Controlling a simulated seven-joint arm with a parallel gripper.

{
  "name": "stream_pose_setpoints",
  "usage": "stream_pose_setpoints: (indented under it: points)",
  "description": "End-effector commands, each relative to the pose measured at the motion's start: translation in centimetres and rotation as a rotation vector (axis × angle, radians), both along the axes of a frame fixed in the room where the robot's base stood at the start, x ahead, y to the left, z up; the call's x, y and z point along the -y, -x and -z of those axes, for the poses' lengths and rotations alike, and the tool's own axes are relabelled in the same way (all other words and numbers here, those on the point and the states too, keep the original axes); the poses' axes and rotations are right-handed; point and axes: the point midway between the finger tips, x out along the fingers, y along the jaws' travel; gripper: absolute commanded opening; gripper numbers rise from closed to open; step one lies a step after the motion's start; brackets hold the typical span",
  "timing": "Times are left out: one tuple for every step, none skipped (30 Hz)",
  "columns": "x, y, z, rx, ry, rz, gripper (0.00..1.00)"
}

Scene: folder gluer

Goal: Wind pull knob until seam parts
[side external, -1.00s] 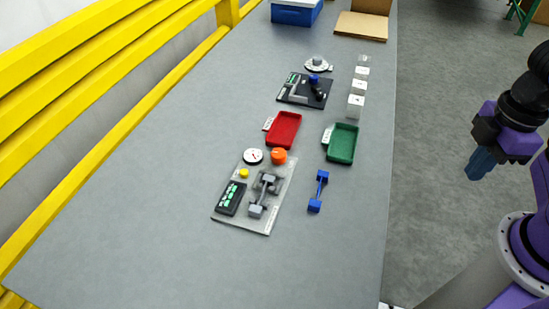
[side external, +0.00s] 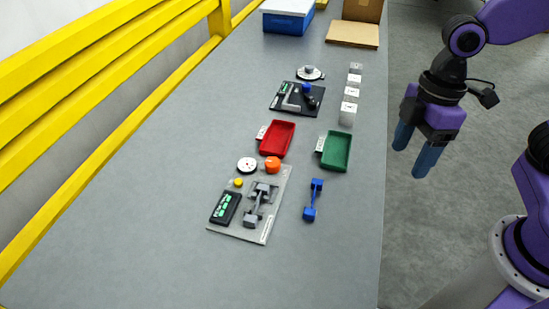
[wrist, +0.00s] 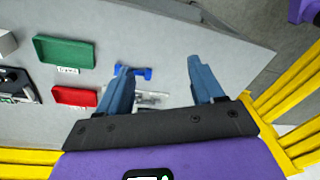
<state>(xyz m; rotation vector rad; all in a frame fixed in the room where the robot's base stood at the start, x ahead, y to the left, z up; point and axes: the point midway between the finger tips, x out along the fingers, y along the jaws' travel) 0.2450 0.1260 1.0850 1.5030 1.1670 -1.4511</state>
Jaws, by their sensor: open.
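The orange pull knob (side external: 272,165) sits at the top edge of a grey test plate (side external: 252,235). Beside it are a white dial (side external: 247,165) and a yellow button (side external: 238,182). A grey specimen (side external: 257,203) lies across the plate's two clamps, next to a black readout (side external: 225,208) with green marks. My gripper (side external: 416,153) is open and empty, beyond the table's right edge and well apart from the knob. In the wrist view my gripper (wrist: 160,80) shows two blue fingers spread wide; the left one hides much of the plate, and I cannot make out the knob there.
A blue dumbbell-shaped piece (side external: 313,200) lies right of the plate. A red tray (side external: 277,138) and a green tray (side external: 336,152) lie behind. White blocks (side external: 348,113) and a black fixture (side external: 296,98) stand farther back. A yellow rail (side external: 110,115) runs along the left side.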

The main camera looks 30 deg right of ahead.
Motion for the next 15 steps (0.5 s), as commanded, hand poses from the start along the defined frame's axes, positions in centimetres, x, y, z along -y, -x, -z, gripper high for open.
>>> stream_pose_setpoints:
  points:
    - [-1.2, -1.9, 0.0, -0.005, -0.017, -0.017, 0.67]
    - [-1.8, -3.0, 0.0, -0.006, -0.03, -0.033, 0.67]
    - [-2.6, -4.4, 0.0, -0.006, -0.048, -0.053, 0.67]
    - [-3.2, -5.6, 0.1, -0.006, -0.062, -0.067, 0.67]
    - [-3.7, -6.7, 0.1, -0.003, -0.075, -0.083, 0.67]
    - [-4.4, -8.3, 0.2, 0.0, -0.094, -0.103, 0.67]
    - [-4.8, -9.5, 0.3, 0.003, -0.108, -0.118, 0.67]
    - [-5.2, -10.7, 0.4, 0.008, -0.123, -0.133, 0.67]
    - [-5.7, -12.3, 0.6, 0.015, -0.142, -0.152, 0.67]
    - [-6.0, -13.5, 0.7, 0.022, -0.156, -0.167, 0.67]
    - [-6.3, -14.8, 0.9, 0.03, -0.169, -0.182, 0.67]
    - [-6.6, -16.3, 1.1, 0.04, -0.188, -0.201, 0.67]
    - [-6.7, -17.5, 1.3, 0.049, -0.201, -0.213, 0.67]
    - [-6.9, -18.6, 1.4, 0.059, -0.212, -0.226, 0.67]
    - [-7.0, -19.9, 1.7, 0.071, -0.227, -0.242, 0.67]
